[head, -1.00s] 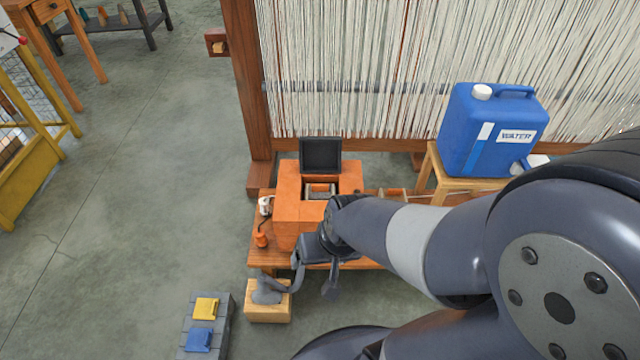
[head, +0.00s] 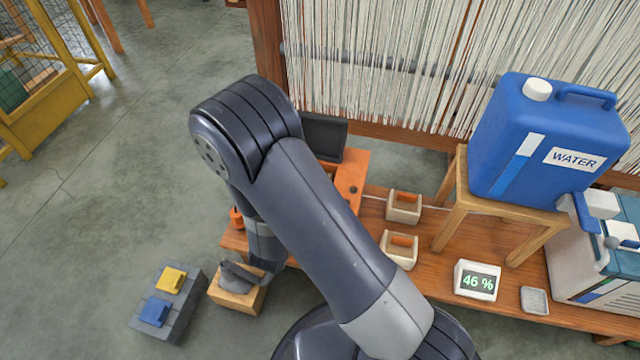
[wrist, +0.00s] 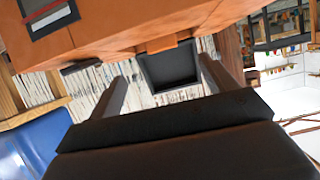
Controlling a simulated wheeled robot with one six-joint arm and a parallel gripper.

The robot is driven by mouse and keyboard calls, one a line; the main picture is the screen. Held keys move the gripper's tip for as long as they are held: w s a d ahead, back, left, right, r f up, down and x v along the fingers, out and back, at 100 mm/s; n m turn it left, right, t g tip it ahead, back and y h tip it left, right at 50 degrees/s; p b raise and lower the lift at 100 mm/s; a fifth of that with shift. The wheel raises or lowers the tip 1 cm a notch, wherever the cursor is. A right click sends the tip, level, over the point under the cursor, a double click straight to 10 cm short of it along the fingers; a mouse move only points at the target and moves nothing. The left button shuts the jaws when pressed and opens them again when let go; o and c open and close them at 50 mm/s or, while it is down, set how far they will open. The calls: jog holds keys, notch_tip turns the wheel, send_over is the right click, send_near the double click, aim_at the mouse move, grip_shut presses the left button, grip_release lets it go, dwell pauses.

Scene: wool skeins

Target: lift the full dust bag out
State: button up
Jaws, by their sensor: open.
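The orange box (head: 353,178) stands on the low wooden bench, mostly hidden behind my arm in the head view. Its dark raised lid (head: 324,136) shows above my arm. In the wrist view the orange box (wrist: 130,28) fills the top, and a dark lid or hollow panel (wrist: 168,68) shows between the fingers. My gripper (wrist: 166,62) is open and empty, its two fingers apart close to the box. It is hidden behind my arm in the head view. I cannot make out the dust bag in either view, and the box's opening is hidden.
A blue water canister (head: 545,140) stands on a wooden stool right of the box. Two small orange-handled blocks (head: 404,207), a 46 % display (head: 476,280) and a small tray (head: 534,300) are on the bench.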

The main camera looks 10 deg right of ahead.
jog(key=shift+w+d+f, duration=0.15)
jog(key=shift+d+f, duration=0.05)
jog(key=shift+f, duration=0.05)
jog(key=b+x, duration=0.1)
jog(key=x, duration=0.3)
jog(key=shift+w+d+b, duration=0.1)
jog(key=shift+w+b, duration=0.2)
jog(key=b+x, duration=0.2)
jog(key=x, duration=0.3)
jog(key=shift+w, duration=0.5)
jog(key=shift+c, duration=0.6)
jog(key=c, duration=1.2)
jog(key=shift+c, duration=0.2)
